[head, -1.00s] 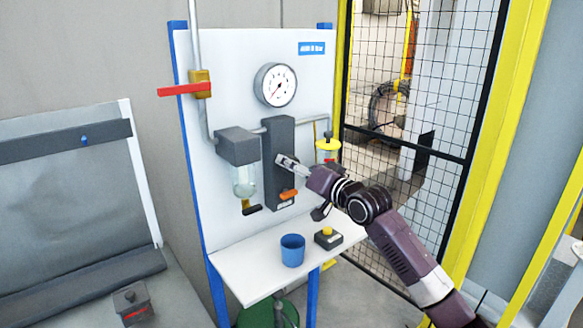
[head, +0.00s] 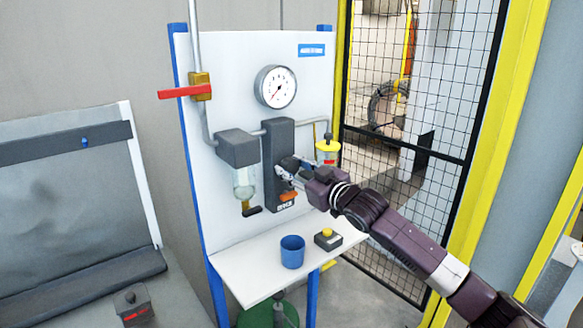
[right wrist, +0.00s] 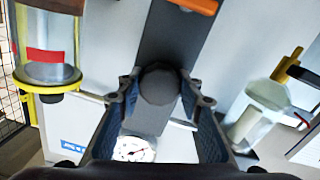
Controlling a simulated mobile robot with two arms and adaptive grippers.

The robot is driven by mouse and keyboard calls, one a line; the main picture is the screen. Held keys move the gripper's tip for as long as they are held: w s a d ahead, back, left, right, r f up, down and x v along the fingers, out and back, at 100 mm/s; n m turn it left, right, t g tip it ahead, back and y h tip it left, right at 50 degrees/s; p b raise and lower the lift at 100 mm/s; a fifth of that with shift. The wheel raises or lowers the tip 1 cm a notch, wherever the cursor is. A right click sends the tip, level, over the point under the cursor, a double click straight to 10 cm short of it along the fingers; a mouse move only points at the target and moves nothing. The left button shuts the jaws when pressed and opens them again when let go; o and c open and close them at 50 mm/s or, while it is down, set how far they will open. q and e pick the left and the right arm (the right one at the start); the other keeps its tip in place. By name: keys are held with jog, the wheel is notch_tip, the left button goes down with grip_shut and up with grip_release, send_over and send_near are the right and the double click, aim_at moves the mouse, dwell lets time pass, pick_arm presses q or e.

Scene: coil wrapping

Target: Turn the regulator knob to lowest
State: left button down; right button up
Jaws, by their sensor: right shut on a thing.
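The regulator (head: 272,140) is a tall dark grey block on the white panel, with an orange lever (head: 289,196) low on it. Its round dark knob (right wrist: 159,86) shows in the right wrist view, between the two fingers of my right gripper. In the head view the right gripper (head: 284,170) is at the front of the block and hides the knob. It is shut on the knob, one finger on each side. The pressure gauge (head: 275,87) sits above the regulator, its red needle toward the lower left. My left gripper is in neither view.
A filter bowl (head: 243,181) hangs left of the regulator, and a yellow-topped lubricator (head: 327,150) is at its right. A red-handled valve (head: 186,91) is at upper left.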

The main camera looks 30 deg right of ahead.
jog(key=shift+f+n, duration=0.45)
jog(key=shift+n, duration=0.65)
jog(key=o, duration=1.2)
jog(key=shift+r, duration=0.3)
jog(key=s, duration=1.2)
jog(key=shift+d, duration=0.25)
